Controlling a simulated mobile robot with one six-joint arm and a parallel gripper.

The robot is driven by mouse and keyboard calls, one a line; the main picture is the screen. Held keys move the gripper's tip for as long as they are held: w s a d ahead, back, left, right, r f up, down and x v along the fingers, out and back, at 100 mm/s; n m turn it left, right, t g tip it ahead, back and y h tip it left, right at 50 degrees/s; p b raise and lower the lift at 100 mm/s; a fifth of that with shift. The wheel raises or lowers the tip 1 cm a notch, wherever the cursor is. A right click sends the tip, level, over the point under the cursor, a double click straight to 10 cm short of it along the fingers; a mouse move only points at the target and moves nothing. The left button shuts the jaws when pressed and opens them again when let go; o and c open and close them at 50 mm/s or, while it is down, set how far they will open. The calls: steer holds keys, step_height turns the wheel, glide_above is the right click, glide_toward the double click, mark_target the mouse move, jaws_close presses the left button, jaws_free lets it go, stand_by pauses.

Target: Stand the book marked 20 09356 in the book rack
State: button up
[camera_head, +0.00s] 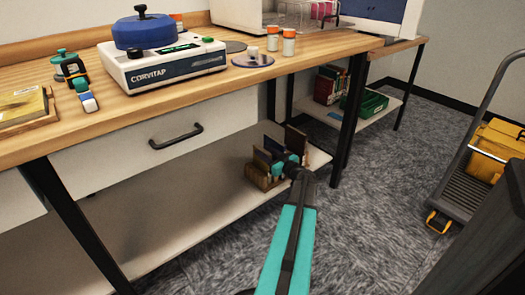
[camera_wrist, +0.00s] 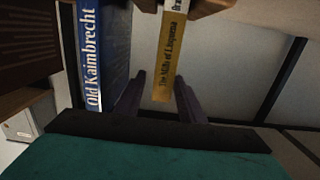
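A wooden book rack (camera_head: 262,183) with several books stands on the low white shelf under the bench. My gripper (camera_head: 290,168) is at the rack's front right, partly covering it. In the wrist view, a tan book (camera_wrist: 167,55) lettered "The Mills of Laquoma" reaches between the two fingers of my gripper (camera_wrist: 160,88). The fingers look open, with a gap on its left side; contact on its right is unclear. A blue book (camera_wrist: 95,60) lettered "Old Kaimbrecht" is left of the fingers. The marking 20 09356 is not legible on any book.
A yellow book (camera_head: 22,105) lies at the bench top's left end. A white Corvitap device (camera_head: 165,65) stands on the bench. A drawer (camera_head: 160,140) and black bench legs (camera_head: 350,110) are near the arm. A cart with a yellow case (camera_head: 500,145) is at right.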

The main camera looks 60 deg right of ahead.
steer(key=p+v, duration=0.1)
steer(key=v, duration=0.9)
steer(key=shift+p, duration=0.4)
steer(key=shift+s+a, duration=0.1)
